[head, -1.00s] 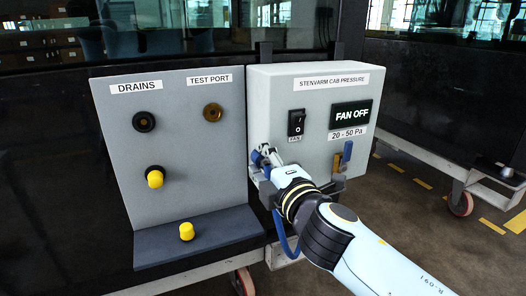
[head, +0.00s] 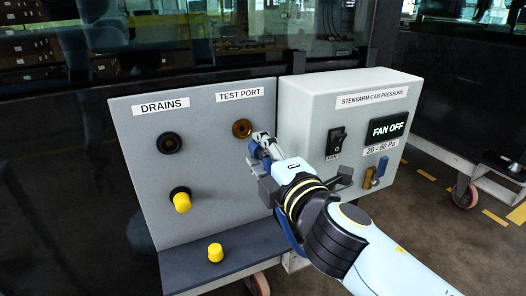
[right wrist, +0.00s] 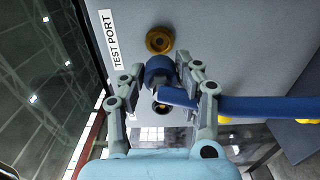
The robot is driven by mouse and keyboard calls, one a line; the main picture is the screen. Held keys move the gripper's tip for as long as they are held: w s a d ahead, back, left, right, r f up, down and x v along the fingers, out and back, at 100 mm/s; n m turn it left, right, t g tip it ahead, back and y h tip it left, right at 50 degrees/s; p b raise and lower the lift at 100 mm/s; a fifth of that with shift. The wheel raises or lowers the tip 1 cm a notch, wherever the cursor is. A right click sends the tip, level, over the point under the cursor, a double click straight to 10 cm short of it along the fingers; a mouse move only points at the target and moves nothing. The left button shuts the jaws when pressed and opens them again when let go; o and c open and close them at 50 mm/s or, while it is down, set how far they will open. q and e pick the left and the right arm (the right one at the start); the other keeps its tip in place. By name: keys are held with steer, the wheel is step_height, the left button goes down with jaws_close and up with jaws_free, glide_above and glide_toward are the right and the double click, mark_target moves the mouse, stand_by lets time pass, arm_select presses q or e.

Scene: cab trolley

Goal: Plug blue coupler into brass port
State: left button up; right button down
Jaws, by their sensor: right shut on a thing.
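The brass port (head: 242,128) sits on the grey panel under the TEST PORT label, with its dark opening facing out. It also shows in the right wrist view (right wrist: 160,39). My right gripper (head: 262,146) is shut on the blue coupler (right wrist: 158,68), also in the right wrist view (right wrist: 157,84). The coupler is just short of the port, with a small gap seemingly between them in the right wrist view. In the head view the fingers partly hide the coupler. A blue hose (right wrist: 250,106) trails from it to the right. My left gripper is not in view.
Left of the port are a black drain port (head: 169,143) and a yellow-capped drain (head: 181,201). A loose yellow cap (head: 215,252) stands on the dark shelf (head: 185,270). The cab pressure box (head: 310,110) juts out close right of the port and gripper.

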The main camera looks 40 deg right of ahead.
steer(key=shift+p+x, duration=0.3)
steer(key=shift+x, duration=0.9)
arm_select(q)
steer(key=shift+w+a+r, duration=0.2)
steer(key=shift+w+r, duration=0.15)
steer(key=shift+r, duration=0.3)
arm_select(e)
steer(key=x, duration=0.3)
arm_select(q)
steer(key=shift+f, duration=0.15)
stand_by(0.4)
arm_select(e)
steer(key=shift+w+d, duration=0.15)
steer(key=shift+w, duration=0.3)
stand_by(0.4)
steer(key=c, duration=0.9)
jaws_free()
steer(key=shift+o, duration=0.2)
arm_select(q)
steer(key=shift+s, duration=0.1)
